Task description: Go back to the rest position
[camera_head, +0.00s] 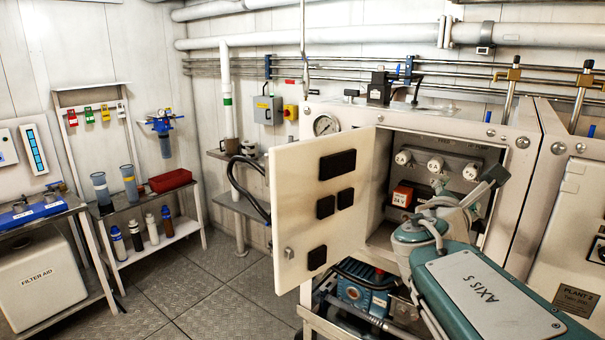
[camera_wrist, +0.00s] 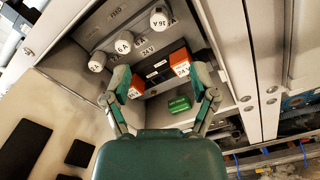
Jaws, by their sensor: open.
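My gripper (camera_wrist: 160,82) is open, its two green fingers spread in front of the open cabinet in the wrist view. Nothing shows clasped between them. A green block (camera_wrist: 179,104) lies lower down. In the head view my arm reaches from the lower right into the cabinet opening. One orange block (camera_head: 402,195) shows there left of my wrist; my fingertips are hard to make out.
The white cabinet door (camera_head: 320,205) stands open left of my arm, close by. White round knobs (camera_head: 470,172) line the panel inside. A blue pump (camera_head: 360,290) sits below. A shelf with bottles (camera_head: 150,215) stands at left; the floor (camera_head: 215,285) between is clear.

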